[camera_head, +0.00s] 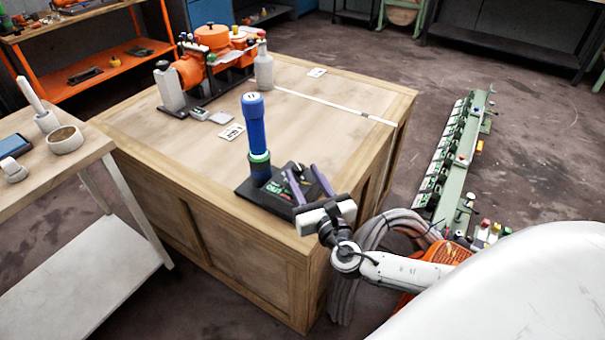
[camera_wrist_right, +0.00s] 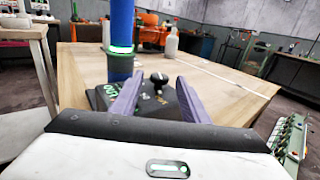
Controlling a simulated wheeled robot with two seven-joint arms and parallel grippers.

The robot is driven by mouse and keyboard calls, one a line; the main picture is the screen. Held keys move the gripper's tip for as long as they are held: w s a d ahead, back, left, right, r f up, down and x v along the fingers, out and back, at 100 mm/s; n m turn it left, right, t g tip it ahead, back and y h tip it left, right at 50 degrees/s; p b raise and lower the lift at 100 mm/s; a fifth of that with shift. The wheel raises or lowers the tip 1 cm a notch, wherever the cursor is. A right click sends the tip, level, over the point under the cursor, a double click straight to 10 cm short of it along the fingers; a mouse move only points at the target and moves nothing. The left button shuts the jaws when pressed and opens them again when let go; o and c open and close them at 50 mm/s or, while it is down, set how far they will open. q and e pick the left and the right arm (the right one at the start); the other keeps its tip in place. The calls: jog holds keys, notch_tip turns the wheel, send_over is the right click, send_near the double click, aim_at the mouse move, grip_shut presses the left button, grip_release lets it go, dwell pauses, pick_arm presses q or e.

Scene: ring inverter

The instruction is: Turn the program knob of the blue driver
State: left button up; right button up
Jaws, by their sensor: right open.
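The blue driver (camera_head: 254,130) is an upright blue cylinder with a green ring low down, on a dark base plate (camera_head: 252,194) near the crate's front corner. Its lower part also shows in the right wrist view (camera_wrist_right: 121,30), left of my fingers. A black knob (camera_wrist_right: 157,78) with a pale spot stands on the plate, beside green lettering. My right gripper (camera_head: 302,169) has two purple fingers, apart and empty, over the plate's right side. In the wrist view the knob shows between the fingertips (camera_wrist_right: 158,84); whether they touch it I cannot tell. My left gripper is out of view.
The wooden crate top (camera_head: 335,110) is mostly clear. An orange machine (camera_head: 205,62) and a grey bottle (camera_head: 263,68) stand at its back. A small white card (camera_head: 231,131) lies left of the driver. A side table (camera_head: 80,150) stands left; a green rail machine (camera_head: 455,160) stands right.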

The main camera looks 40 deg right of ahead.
jog(key=shift+w+d, duration=0.15)
jog(key=shift+w, duration=0.5)
jog(key=c, duration=1)
